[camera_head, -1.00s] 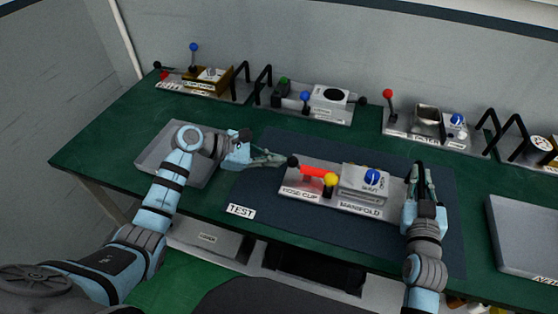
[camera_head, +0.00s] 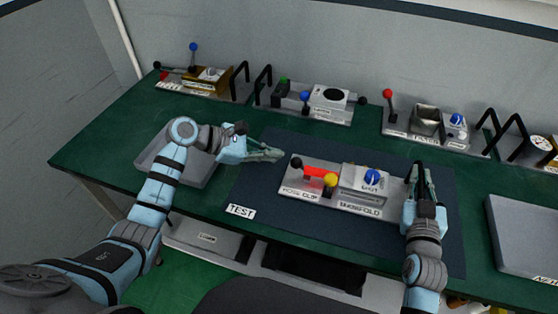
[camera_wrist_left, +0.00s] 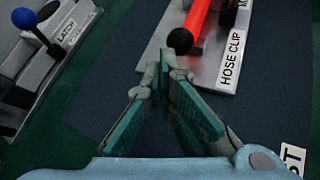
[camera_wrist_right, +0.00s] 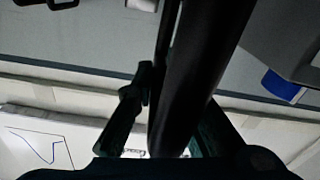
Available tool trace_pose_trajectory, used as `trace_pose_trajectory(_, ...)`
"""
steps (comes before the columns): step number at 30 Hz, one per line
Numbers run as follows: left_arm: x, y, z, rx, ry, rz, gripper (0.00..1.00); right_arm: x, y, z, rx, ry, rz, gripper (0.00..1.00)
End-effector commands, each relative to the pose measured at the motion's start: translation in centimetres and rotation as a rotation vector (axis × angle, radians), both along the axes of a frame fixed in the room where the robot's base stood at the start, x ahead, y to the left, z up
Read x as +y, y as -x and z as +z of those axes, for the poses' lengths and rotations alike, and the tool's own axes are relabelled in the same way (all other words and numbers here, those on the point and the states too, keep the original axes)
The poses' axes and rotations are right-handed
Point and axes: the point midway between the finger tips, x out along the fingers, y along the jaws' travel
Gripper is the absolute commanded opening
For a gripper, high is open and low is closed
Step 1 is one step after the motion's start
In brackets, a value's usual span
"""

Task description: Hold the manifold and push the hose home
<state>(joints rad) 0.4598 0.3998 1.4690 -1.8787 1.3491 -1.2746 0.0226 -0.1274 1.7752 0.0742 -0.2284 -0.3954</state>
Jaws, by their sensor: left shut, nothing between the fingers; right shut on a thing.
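The manifold (camera_head: 362,186) is a pale block with a blue knob, on a grey plate on the dark mat. The red hose (camera_head: 316,173) lies on the hose clip part at its left, with a black ball at its outer end and a yellow ball (camera_head: 331,180) beside it. My left gripper (camera_head: 281,156) is shut and empty, just left of the black ball. In the left wrist view its tips lie near the black ball (camera_wrist_left: 180,40), with a small apparent gap. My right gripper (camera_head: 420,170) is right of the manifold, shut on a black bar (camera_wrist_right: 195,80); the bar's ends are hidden.
A latch fixture (camera_head: 330,98) and other lever fixtures stand along the back of the green bench. A grey tray (camera_head: 205,172) lies behind my left arm. Another grey tray (camera_head: 525,235) lies at right. The mat in front of the manifold is clear.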

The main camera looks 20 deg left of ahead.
Motion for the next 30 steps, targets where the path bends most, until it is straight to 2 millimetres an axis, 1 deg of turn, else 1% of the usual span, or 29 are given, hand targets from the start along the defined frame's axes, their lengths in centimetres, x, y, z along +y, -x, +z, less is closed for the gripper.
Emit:
trace_pose_trajectory(1,0.4,0.0,0.4,-0.002,-0.002,0.0,0.0,0.1,0.1,-0.7,0.017,0.001,0.002,0.0)
trace_pose_trajectory(5,0.9,0.0,1.0,0.0,-0.001,-0.001,0.0,0.1,0.1,-0.7,0.017,0.001,0.003,0.0)
trace_pose_trajectory(11,0.9,0.0,1.0,0.0,0.0,0.0,0.0,0.1,0.1,-0.7,0.018,0.001,0.003,0.0)
trace_pose_trajectory(14,1.2,0.2,1.2,0.0,-0.002,0.001,0.0,0.1,0.1,-0.7,0.017,0.001,0.003,0.0)
trace_pose_trajectory(17,2.3,0.8,1.8,-0.001,-0.004,0.001,0.0,0.1,0.1,-0.7,0.018,0.001,0.002,0.0)
trace_pose_trajectory(24,5.7,3.2,4.2,-0.003,-0.005,0.0,0.0,0.0,0.1,-0.7,0.018,0.001,0.002,0.0)
trace_pose_trajectory(27,6.6,3.8,4.9,-0.003,-0.002,0.0,0.0,0.0,0.1,-0.7,0.018,0.001,0.002,0.0)
trace_pose_trajectory(30,6.8,4.1,5.2,-0.003,0.001,-0.001,0.0,0.1,0.1,-0.7,0.018,0.001,0.002,0.0)
